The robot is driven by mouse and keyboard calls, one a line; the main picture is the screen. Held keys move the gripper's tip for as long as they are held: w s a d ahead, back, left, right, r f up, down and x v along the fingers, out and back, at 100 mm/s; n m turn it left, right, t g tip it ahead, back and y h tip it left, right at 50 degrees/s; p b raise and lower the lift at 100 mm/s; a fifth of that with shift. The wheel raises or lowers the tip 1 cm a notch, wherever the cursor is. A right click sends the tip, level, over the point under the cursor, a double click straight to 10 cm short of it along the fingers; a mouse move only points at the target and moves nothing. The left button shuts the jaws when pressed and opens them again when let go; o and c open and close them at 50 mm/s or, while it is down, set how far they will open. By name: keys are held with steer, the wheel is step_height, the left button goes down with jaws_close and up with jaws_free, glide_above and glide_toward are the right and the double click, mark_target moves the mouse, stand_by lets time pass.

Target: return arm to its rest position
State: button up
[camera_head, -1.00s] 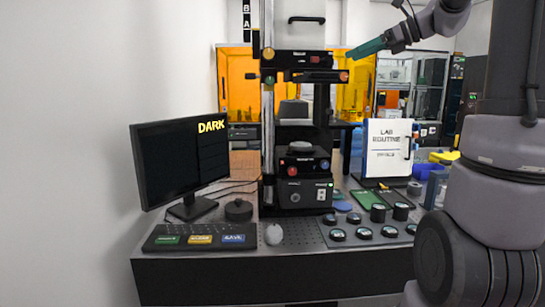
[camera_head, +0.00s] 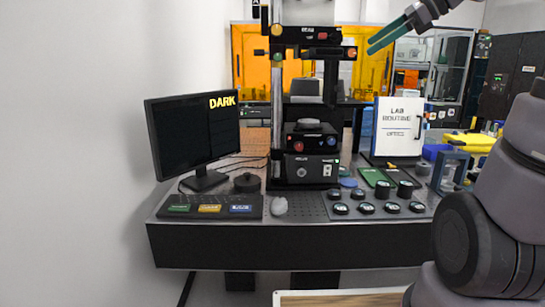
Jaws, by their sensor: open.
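My gripper (camera_head: 388,35) is at the upper right, raised well above the bench and to the right of the instrument's upper head. Its two teal fingers point left and slightly down, with a gap between them and nothing held. My arm's large grey links stand at the right edge of the view; the part between them and the gripper is out of frame. The interferometer (camera_head: 307,150) stands upright on the dark bench (camera_head: 255,243), with a vertical metal column and a black base unit.
A monitor (camera_head: 193,135) reading DARK stands at the left. A key panel (camera_head: 208,207), a mouse (camera_head: 279,206) and several round dark pieces (camera_head: 365,208) lie on the bench. A LAB ROUTINE board (camera_head: 398,127) stands behind.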

steer(key=s+f+n+h, duration=0.3)
steer(key=s+f+n, duration=0.3)
steer(key=s+n, duration=0.2)
steer(key=s+a+f+n+h, duration=0.1)
steer(key=s+f+n+h, duration=0.3)
steer(key=s+f+n, duration=0.2)
steer(key=s+n, duration=0.2)
steer(key=s, duration=0.1)
steer(key=shift+s+f+t, duration=0.15)
steer(key=shift+f+t, duration=0.05)
steer(key=shift+t, duration=0.2)
steer(key=shift+a, duration=0.15)
